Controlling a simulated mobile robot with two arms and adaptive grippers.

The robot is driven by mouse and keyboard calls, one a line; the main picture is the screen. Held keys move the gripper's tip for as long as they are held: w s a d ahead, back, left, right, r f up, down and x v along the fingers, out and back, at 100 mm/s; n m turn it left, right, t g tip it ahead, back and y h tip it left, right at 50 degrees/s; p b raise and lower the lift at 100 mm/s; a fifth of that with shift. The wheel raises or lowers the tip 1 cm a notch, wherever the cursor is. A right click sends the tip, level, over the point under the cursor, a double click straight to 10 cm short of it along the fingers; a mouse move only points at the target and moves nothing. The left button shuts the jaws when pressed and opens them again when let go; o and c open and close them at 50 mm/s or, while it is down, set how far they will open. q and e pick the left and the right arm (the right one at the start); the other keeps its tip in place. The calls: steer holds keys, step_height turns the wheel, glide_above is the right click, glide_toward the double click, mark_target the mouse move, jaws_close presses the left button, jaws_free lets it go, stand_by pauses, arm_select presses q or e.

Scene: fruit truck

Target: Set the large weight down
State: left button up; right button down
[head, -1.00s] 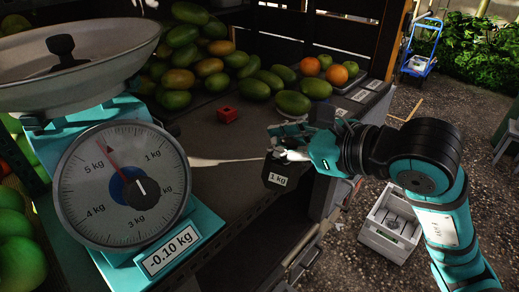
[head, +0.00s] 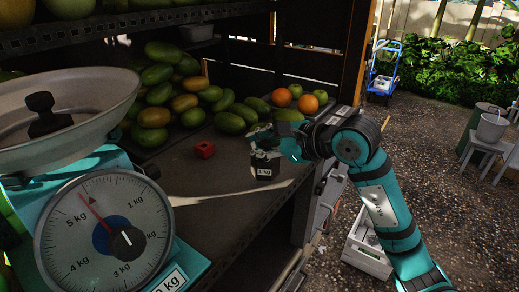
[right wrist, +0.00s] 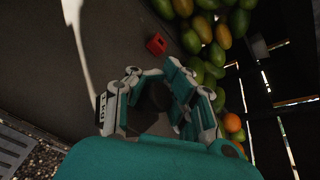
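The large weight (head: 265,170) is black with a white 1 kg label. In the head view it is upright at the table top, near the shelf's front edge; I cannot tell whether its base touches. My right gripper (head: 268,139) is around its top and appears shut on it. In the right wrist view the fingers (right wrist: 153,82) are on both sides of the dark weight (right wrist: 152,98), which they partly hide. My left gripper is not in view.
A small red block (head: 205,149) lies left of the weight. Mangoes (head: 230,122) and oranges (head: 308,103) are behind it. A teal scale (head: 105,228) with a black-knobbed weight (head: 42,115) in its pan stands at left. The dark table top between is mostly free.

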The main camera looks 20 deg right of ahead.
steer(key=shift+w+d+f+p, duration=0.2)
steer(key=shift+w+f+p, duration=0.3)
steer(key=shift+w+f, duration=0.25)
steer(key=shift+w+d+f+p, duration=0.15)
steer(key=shift+w+f+p, duration=0.3)
steer(key=shift+w+f, duration=0.25)
steer(key=shift+f, duration=0.2)
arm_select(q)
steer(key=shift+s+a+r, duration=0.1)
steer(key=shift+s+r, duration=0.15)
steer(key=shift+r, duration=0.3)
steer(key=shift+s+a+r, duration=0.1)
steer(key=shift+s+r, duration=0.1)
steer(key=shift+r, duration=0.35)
arm_select(e)
steer(key=shift+f, duration=0.1)
steer(key=shift+f, duration=0.1)
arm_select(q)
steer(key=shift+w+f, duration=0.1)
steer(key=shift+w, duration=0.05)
arm_select(e)
steer(key=c, duration=1.3)
jaws_free()
steer(key=shift+s+f, duration=0.1)
steer(key=shift+c, duration=0.2)
